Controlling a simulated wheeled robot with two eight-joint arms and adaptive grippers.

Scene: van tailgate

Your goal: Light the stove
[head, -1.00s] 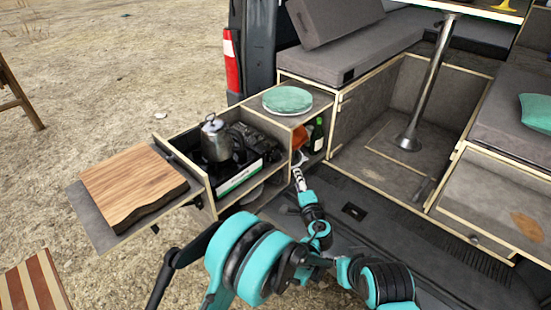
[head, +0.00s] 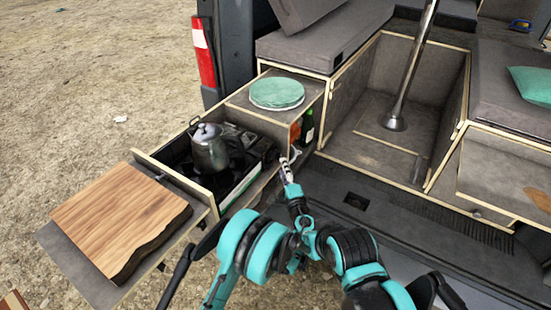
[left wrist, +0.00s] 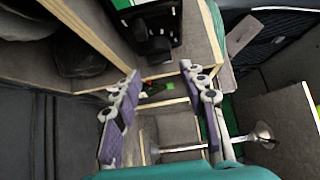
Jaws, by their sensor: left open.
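The stove (head: 238,175) is a dark camping cooker with a pale, green-marked front edge, set in a pulled-out wooden drawer. A metal kettle (head: 209,152) stands on it and hides part of its top. I see no flame. My left gripper (head: 288,165) is beside the right end of the drawer, close to the cabinet's open front. In the left wrist view its two fingers (left wrist: 160,72) are spread, with nothing between them. A black part (left wrist: 150,42) there may belong to the stove, but I cannot tell. My right gripper is out of view.
A wooden board (head: 120,222) lies on the shelf at the drawer's outer end. Green plates (head: 277,93) sit on the cabinet top. A green bottle (head: 307,128) and an orange item stand in the compartment below. A metal table leg (head: 408,65) rises to the right.

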